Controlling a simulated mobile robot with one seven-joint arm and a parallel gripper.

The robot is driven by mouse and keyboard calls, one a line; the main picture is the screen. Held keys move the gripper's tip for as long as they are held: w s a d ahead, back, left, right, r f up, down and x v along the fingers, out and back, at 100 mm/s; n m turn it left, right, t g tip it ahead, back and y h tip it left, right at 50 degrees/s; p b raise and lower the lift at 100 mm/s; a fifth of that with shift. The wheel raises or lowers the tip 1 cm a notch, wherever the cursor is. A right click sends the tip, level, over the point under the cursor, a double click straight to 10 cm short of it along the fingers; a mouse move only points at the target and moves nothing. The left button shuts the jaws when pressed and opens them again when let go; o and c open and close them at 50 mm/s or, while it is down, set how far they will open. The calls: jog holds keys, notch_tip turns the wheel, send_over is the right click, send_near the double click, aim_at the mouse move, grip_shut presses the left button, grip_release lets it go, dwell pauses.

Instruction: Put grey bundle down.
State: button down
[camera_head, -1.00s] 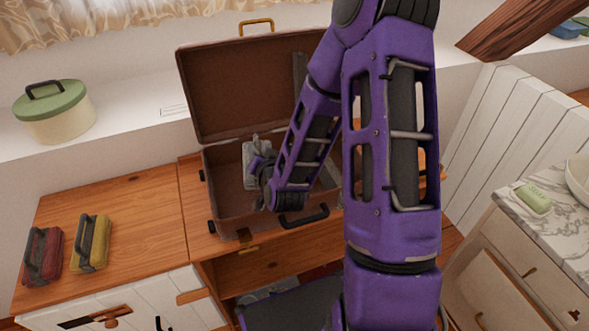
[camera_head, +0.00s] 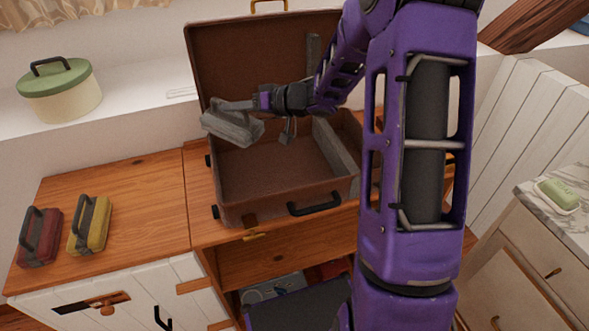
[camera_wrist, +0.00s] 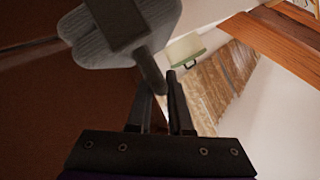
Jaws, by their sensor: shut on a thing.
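The grey bundle (camera_head: 233,127) is held up at the left side of the open brown suitcase (camera_head: 265,178), above its rim level. My gripper (camera_head: 256,103) is shut on the bundle's dark handle, reaching in from the right. In the wrist view the grey bundle (camera_wrist: 92,32) hangs beyond the fingers, with a dark band around it, and my gripper (camera_wrist: 160,85) closes on its handle. The suitcase's base is mostly empty in view; its right part is partly hidden by my arm.
A red bundle (camera_head: 40,237) and a yellow bundle (camera_head: 89,226) lie on the wooden top (camera_head: 140,200) to the left, with free room behind and right of them. A green-lidded pot (camera_head: 59,90) stands on the white ledge. Soap (camera_head: 557,195) lies on the marble top at right.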

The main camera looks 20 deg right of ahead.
aim_at(256, 130)
jog(key=s+d+f+n+g+y, duration=0.1)
jog(key=s+d+f+n+g, duration=0.1)
jog(key=g, duration=0.1)
jog(key=s+d+f+n+g+y, duration=0.2)
jog(key=n, duration=0.1)
jog(key=shift+s+d+g, duration=0.2)
jog(key=shift+s+g, duration=0.2)
jog(key=shift+n, duration=0.3)
jog(key=shift+s+d+f+b, duration=0.1)
jog(key=shift+f+b, duration=0.25)
jog(key=shift+f, duration=1.4)
jog(key=shift+s+d+f+b, duration=0.1)
jog(key=shift+f+b, duration=0.3)
jog(key=shift+f, duration=1.3)
jog(key=shift+s+d+f+b, duration=0.1)
jog(key=shift+f+b, duration=0.25)
jog(key=shift+f, duration=1.4)
jog(key=shift+f, duration=0.2)
jog(key=c, duration=0.8)
grip_release()
jog(key=shift+c, duration=0.2)
jog(key=shift+r, duration=0.1)
